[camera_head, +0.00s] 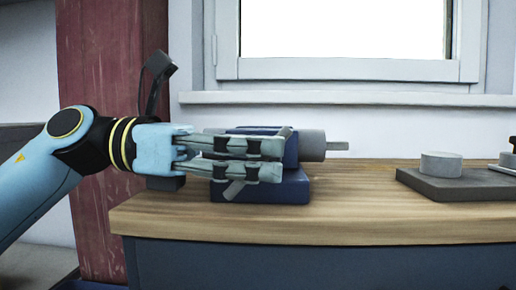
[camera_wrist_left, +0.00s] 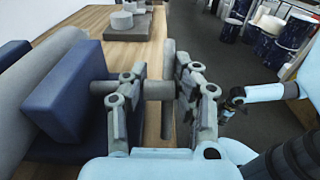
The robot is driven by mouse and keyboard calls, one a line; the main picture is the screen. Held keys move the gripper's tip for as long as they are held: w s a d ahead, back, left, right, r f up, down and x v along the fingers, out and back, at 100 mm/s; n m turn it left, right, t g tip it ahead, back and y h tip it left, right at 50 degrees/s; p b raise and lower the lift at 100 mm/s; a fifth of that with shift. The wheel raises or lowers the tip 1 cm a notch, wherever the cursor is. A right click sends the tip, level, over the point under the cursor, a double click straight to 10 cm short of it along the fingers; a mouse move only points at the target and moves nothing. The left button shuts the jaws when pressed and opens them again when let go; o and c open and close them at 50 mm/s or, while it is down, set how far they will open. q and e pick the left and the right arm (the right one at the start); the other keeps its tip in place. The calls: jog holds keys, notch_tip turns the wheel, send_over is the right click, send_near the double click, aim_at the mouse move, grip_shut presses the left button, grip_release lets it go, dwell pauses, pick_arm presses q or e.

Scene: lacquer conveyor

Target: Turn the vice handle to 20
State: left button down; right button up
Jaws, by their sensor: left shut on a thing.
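The blue vice (camera_head: 297,150) stands on the wooden workbench, with a grey cylinder sticking out on its right. My left gripper (camera_head: 265,160) reaches across the vice's near side. The grey bar handle (camera_head: 234,190) leans at a slant behind the fingers, its lower end showing below them. In the left wrist view the handle (camera_wrist_left: 168,92) and its short round shaft lie between the two fingers of my left gripper (camera_wrist_left: 155,93), which is shut on the handle. The vice's blue jaw (camera_wrist_left: 70,88) is beside the left finger. My right gripper (camera_wrist_left: 231,103) shows small; its opening is unclear. No scale is readable.
The wooden bench top (camera_head: 350,220) is clear in front and right of the vice. A dark board (camera_head: 455,188) with a grey round block (camera_head: 441,165) lies at the right. A window sill runs behind. Several drums (camera_wrist_left: 268,42) stand on the floor beyond the bench.

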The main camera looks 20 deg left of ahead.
pick_arm(q)
jog(key=y+p, duration=0.1)
jog(key=y, duration=0.1)
jog(key=g+y+p, duration=0.1)
jog(key=shift+w+d+r+y, duration=0.1)
jog(key=shift+d+r+y, duration=0.1)
jog(key=shift+y, duration=0.2)
jog(key=shift+f+y+p, duration=0.2)
jog(key=shift+y+p, duration=0.15)
jog(key=shift+y, duration=0.55)
pick_arm(e)
jog(key=s+d+f, duration=0.2)
jog(key=s+f, duration=0.3)
jog(key=f, duration=0.1)
jog(key=shift+s+f, duration=0.15)
jog(key=shift+f, duration=0.25)
pick_arm(q)
jog(key=shift+g, duration=0.3)
jog(key=c, duration=1)
grip_release()
jog(key=shift+a, duration=0.1)
